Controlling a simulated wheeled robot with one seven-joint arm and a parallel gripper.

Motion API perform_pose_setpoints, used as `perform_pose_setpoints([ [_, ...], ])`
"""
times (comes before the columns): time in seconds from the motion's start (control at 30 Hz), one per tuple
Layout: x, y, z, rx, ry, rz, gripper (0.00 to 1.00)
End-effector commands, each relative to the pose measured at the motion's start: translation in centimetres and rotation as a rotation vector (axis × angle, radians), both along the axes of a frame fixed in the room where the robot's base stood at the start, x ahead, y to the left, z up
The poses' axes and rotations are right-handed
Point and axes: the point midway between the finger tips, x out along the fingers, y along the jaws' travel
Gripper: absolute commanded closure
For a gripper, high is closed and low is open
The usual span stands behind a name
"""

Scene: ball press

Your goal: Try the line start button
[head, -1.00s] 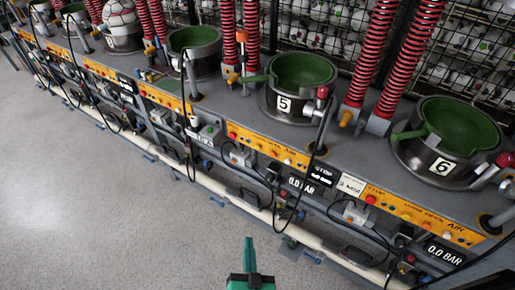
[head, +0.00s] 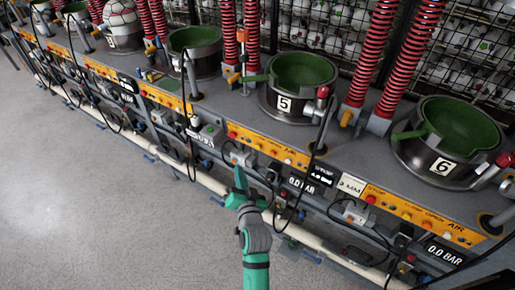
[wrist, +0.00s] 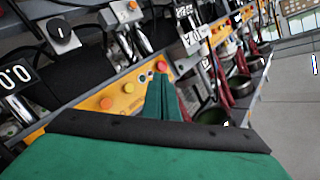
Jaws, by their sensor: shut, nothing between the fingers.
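My green gripper (head: 240,180) is in front of the bench's front edge in the head view, left of and below the station 5 mould. Its fingers are together and empty. In the wrist view the shut fingers (wrist: 166,100) point at an orange button panel (wrist: 115,95), overlapping its end in the picture. The panel carries a red button (wrist: 162,66) and orange buttons (wrist: 128,87). The head view shows a long orange button strip (head: 268,145) along the bench front. No label legible to me marks a line start button, so I cannot tell which one it is.
Green-lined moulds numbered 5 (head: 300,85) and 6 (head: 445,140) stand on the grey bench, with red coiled hoses (head: 383,60) behind. Black cables hang along the front. A pale pipe (head: 320,243) runs low along it. The floor (head: 90,210) at left is clear.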

Motion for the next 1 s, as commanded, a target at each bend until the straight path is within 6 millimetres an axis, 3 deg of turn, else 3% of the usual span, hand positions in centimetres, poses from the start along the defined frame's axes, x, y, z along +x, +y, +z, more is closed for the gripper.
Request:
perform_pose_setpoints([
  [0.37,0.9,-0.8,0.0,-0.001,-0.001,-0.003,1.00],
  [1.0,6.6,-5.2,0.0,-0.001,0.000,-0.006,1.00],
])
